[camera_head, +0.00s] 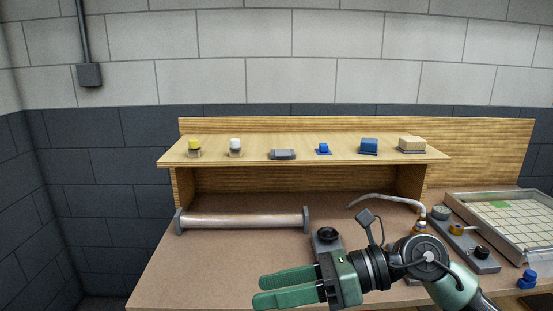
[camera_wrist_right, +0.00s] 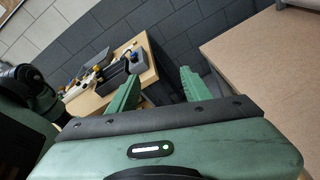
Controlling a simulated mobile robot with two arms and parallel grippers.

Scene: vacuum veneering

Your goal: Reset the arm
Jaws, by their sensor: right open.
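My right arm comes in from the lower right of the head view. Its green gripper (camera_head: 262,288) points left over the front of the bench, with its two fingers apart and nothing between them. In the right wrist view the same two green fingers (camera_wrist_right: 158,88) are spread, with the dark block wall and part of another wooden surface beyond them. My left gripper is not in the head view.
A wooden shelf (camera_head: 300,172) bears several small items. A clear roll (camera_head: 243,221) lies on the bench (camera_head: 200,262) at left. A gridded tray (camera_head: 510,222), a grey valve panel (camera_head: 465,240), a hose (camera_head: 385,198) and a blue knob (camera_head: 527,279) are at right. The bench's front left is clear.

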